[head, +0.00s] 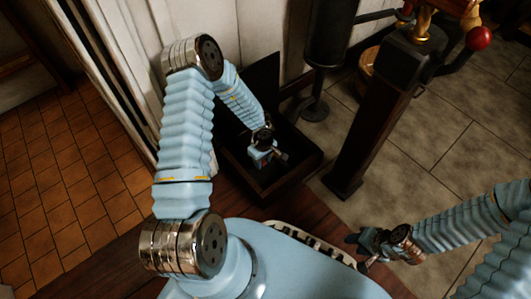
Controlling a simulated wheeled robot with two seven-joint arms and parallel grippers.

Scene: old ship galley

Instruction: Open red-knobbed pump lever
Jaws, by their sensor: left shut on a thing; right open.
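The red knob (479,38) sits on the end of a dark pump lever (455,62) at the top right. The lever joins the head of a dark post (373,125) with brass and red parts on top. My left gripper (278,157) is over the dark open box at centre, well left of and below the lever. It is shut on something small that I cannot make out. My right gripper (362,252) is open at the lower right, near my base and far below the knob. Nothing touches the red knob.
The dark open box (305,160) stands left of the post. A black cylinder on a round foot (315,108) stands behind, with a wooden bucket (368,62) beside it. Grey tiled floor (440,150) is clear at right; orange tiles (60,180) lie left.

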